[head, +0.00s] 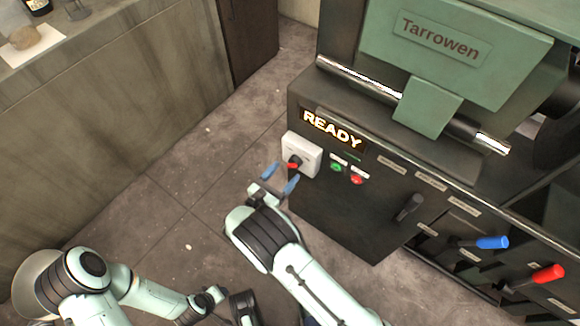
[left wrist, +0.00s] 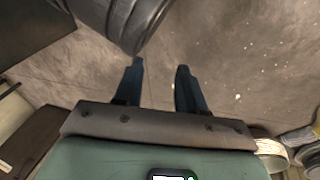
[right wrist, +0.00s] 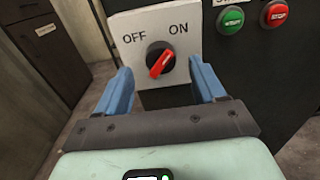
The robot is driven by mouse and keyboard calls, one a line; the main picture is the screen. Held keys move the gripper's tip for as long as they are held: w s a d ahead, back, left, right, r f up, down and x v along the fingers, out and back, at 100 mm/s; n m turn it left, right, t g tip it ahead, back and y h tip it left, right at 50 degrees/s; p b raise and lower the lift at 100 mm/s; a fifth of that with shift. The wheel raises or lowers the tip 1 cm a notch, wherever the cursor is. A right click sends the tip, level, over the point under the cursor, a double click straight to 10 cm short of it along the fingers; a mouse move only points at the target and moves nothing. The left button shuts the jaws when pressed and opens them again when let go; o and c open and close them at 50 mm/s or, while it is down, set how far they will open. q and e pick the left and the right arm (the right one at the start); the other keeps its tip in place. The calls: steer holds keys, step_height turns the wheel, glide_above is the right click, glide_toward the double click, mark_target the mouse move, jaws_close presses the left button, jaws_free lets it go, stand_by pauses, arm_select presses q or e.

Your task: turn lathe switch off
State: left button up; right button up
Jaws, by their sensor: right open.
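The lathe switch (head: 300,153) is a white box on the dark front of the lathe, below a lit READY sign (head: 331,128). In the right wrist view its plate (right wrist: 125,24) reads OFF on the left and ON on the right. Its red-faced knob (right wrist: 161,61) is tilted, with its upper end leaning toward ON. My right gripper (head: 281,177) is open, with its blue fingers apart on either side of the knob's line. Contact with the knob cannot be told. My left gripper (left wrist: 158,85) is open and empty over the floor, away from the lathe.
A green button (right wrist: 231,20) and a red button (right wrist: 274,13) sit right of the switch. A black lever (head: 409,207), a blue-handled lever (head: 491,242) and a red-handled lever (head: 546,274) stick out farther right. A counter (head: 110,110) stands at the left, with open floor between.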

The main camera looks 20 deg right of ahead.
mark_target(291, 166)
arm_select(q)
steer(key=shift+s+a+f, duration=0.1)
steer(key=shift+s+f, duration=0.55)
steer(key=shift+s, duration=0.05)
arm_select(e)
steer(key=shift+x, duration=2)
steer(key=c, duration=1)
